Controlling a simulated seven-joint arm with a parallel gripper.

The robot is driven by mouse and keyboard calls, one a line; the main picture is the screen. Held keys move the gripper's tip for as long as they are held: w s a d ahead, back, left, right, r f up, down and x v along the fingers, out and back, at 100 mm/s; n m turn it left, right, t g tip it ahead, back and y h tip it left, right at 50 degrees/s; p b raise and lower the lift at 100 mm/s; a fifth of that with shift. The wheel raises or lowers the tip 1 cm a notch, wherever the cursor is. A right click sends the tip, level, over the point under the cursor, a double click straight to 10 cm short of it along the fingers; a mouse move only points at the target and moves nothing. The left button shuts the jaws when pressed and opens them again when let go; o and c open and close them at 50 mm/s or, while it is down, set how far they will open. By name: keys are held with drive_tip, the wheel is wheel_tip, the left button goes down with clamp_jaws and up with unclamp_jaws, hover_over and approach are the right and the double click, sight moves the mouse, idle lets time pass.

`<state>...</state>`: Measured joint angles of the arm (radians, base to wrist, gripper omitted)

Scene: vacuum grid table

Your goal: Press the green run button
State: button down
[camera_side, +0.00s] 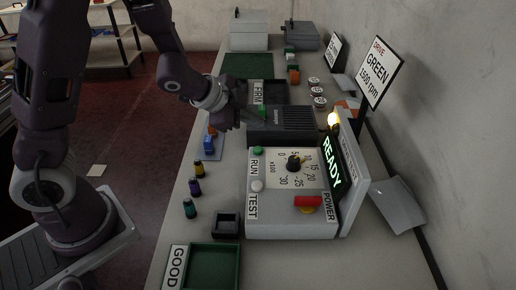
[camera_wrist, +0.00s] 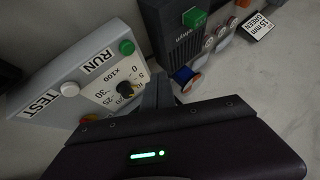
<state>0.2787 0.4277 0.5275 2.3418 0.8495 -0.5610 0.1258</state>
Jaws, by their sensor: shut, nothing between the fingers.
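The green run button (camera_side: 258,152) sits on the far left corner of a light control box (camera_side: 290,229), beside the RUN label. In the wrist view the green button (camera_wrist: 126,47) shows left of and above the fingers, uncovered. A white test button (camera_side: 257,186) is nearer on the same panel. My gripper (camera_side: 238,117) is shut and empty, beyond the run button near the left end of a dark ribbed unit (camera_side: 283,119). In the wrist view its fingers (camera_wrist: 158,90) point up the picture, apart from the button; the exact height gap is unclear.
The box carries a black dial (camera_side: 294,161), a red power switch (camera_side: 308,201) and a lit READY display (camera_side: 332,161). Small colored vials (camera_side: 194,187) line the table's left side. A green tray (camera_side: 214,266) is in front.

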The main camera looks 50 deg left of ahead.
sight(255, 150)
drive_tip(key=shift+f, duration=2.9)
drive_tip(key=shift+f, duration=0.1)
drive_tip(key=shift+f, duration=0.3)
drive_tip(key=shift+f, duration=0.5)
drive_tip(key=shift+r, duration=0.1)
idle(0.4)
drive_tip(key=shift+r, duration=0.85)
drive_tip(key=shift+r, duration=2.5)
